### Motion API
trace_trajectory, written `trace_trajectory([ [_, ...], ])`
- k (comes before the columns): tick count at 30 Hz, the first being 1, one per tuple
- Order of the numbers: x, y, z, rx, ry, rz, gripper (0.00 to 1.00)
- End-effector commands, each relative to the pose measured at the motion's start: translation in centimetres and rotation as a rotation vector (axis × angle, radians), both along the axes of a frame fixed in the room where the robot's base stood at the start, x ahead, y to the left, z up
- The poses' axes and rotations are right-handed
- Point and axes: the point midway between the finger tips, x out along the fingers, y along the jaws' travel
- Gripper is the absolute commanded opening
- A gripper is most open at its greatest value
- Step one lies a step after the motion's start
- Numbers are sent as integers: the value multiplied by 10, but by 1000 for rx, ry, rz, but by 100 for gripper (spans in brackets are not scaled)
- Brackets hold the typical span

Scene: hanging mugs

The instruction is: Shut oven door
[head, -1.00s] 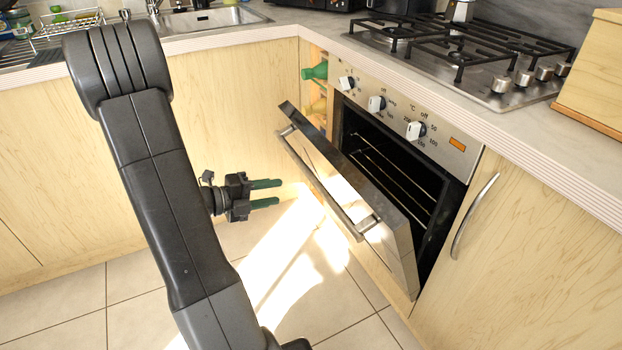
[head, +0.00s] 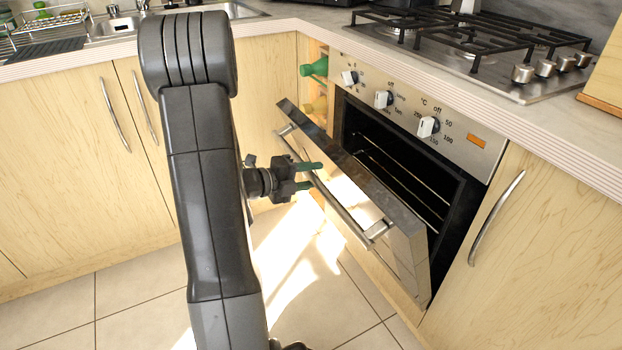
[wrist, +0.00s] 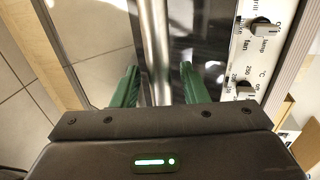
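The oven door (head: 370,205) hangs partly open, tilted out from the dark oven cavity (head: 405,170). Its metal bar handle (head: 335,190) runs along the outer face near the top edge. My gripper (head: 316,176) is at the handle, in front of the door's outer face. In the wrist view, the green fingers (wrist: 158,85) are spread apart with the handle bar (wrist: 157,50) passing between them. The fingers do not appear to press on the bar. Whether they touch the door face cannot be told.
The control panel with white knobs (head: 383,98) sits above the oven, under the counter and gas hob (head: 470,40). Wooden cabinets (head: 70,150) stand to the left. Green and yellow bottles (head: 314,67) fill a narrow rack beside the oven. The tiled floor (head: 130,300) is clear.

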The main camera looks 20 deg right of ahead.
Motion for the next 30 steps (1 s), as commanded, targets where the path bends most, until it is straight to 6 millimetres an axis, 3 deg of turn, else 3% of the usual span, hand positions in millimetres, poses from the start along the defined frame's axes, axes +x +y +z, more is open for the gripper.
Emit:
trace_trajectory([
  [10,0,-3,0,0,0,0,40],
  [16,0,-3,0,0,0,0,3],
  [17,0,-3,0,0,0,0,0],
  [24,0,-6,3,7,1,-2,0],
  [30,2,-25,17,55,6,-4,0],
])
